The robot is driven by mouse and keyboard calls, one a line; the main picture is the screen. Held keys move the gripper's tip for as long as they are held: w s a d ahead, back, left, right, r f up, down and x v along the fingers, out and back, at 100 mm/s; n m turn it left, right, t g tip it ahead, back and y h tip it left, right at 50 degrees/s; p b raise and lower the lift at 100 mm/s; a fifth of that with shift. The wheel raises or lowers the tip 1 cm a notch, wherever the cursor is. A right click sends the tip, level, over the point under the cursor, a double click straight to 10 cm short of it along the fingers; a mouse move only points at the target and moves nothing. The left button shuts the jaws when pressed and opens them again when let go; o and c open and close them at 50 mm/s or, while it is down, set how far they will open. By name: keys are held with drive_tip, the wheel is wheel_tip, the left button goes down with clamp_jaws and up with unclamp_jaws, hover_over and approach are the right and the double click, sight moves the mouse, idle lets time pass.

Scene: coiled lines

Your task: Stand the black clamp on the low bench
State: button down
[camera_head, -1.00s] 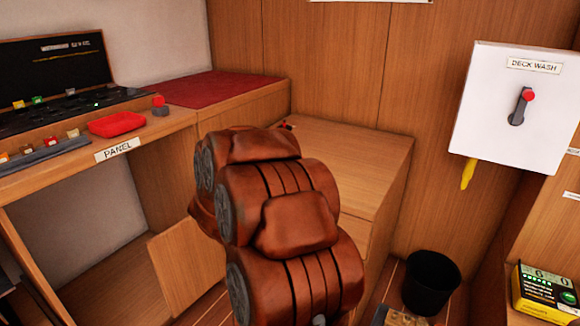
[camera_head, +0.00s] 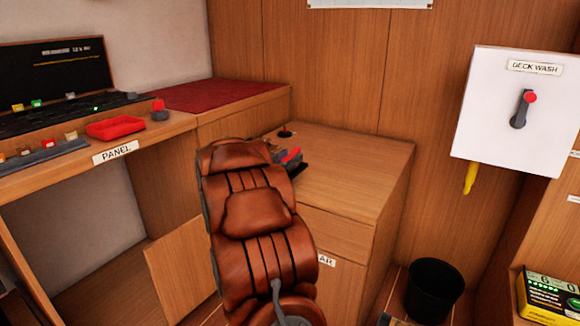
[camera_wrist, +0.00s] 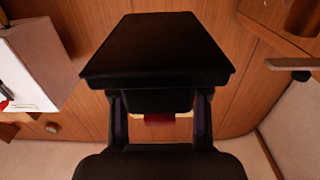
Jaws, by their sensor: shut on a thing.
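The black clamp (camera_wrist: 157,50) fills the upper middle of the wrist view as a broad dark slab with a narrower block under it. My gripper (camera_wrist: 160,103) is shut on that block, with a dark finger on each side. In the head view my gripper (camera_head: 286,160) shows only partly, as a dark shape with a red patch past my brown arm. It is over the left side of a low wooden cabinet top, which looks like the low bench (camera_head: 355,165). Whether the clamp touches the top is hidden.
A small dark round piece (camera_head: 286,133) is at the bench top's back left. The panel desk (camera_head: 165,130) with a red tray (camera_head: 115,124) stands at left. The deck wash box (camera_head: 490,110) hangs at right above a black bin (camera_head: 434,288). The bench's right part is clear.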

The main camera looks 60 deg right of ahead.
drive_tip(key=shift+w+d, duration=0.45)
drive_tip(key=shift+d, duration=0.05)
drive_tip(key=shift+f+b, duration=0.65)
drive_tip(key=shift+f, duration=0.2)
drive_tip(key=shift+f+p, duration=0.3)
drive_tip(key=shift+f, duration=0.4)
drive_tip(key=shift+f, duration=0.2)
drive_tip(key=c, duration=0.6)
unclamp_jaws()
drive_tip(key=shift+s+f+b, duration=0.1)
drive_tip(key=shift+f+b, duration=0.15)
drive_tip(key=shift+b, duration=0.7)
drive_tip(key=a+p, duration=0.1)
drive_tip(key=a, duration=0.1)
drive_tip(key=a+p, duration=0.1)
drive_tip(key=a, duration=0.1)
drive_tip(key=a+p, duration=0.1)
drive_tip(key=a, duration=0.1)
drive_tip(key=shift+a+r, duration=0.3)
drive_tip(key=shift+r, duration=0.1)
drive_tip(key=shift+a, duration=0.65)
